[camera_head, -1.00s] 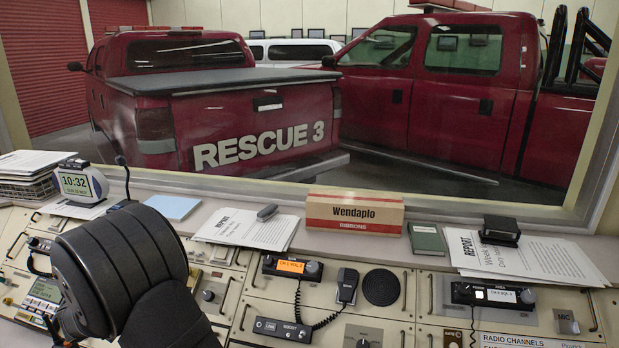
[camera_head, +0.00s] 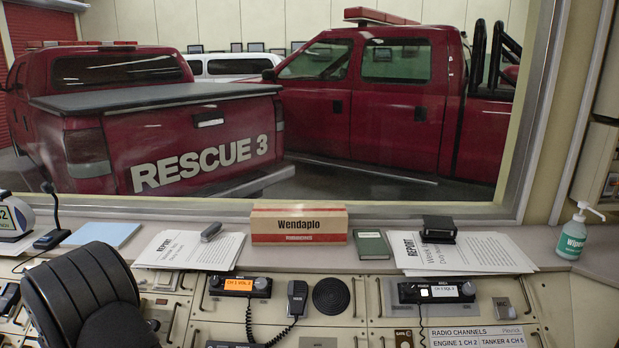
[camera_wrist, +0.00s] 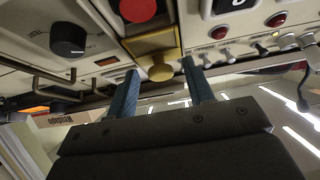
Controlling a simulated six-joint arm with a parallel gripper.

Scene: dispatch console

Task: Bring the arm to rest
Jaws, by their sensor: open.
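My gripper (camera_wrist: 157,78) shows in the wrist view with its two blue-grey fingers apart and nothing held between them. A yellow knob on a yellow plate (camera_wrist: 161,68) shows beyond the gap between the fingertips; I cannot tell how far off it is. The dark gripper body fills the lower part of that view. In the head view I cannot make out my gripper. A black ribbed, padded shape (camera_head: 82,295) stands at the lower left there, hiding part of the console; I cannot tell what it is.
Near the fingers are a red button (camera_wrist: 137,8) and a black knob (camera_wrist: 68,38).

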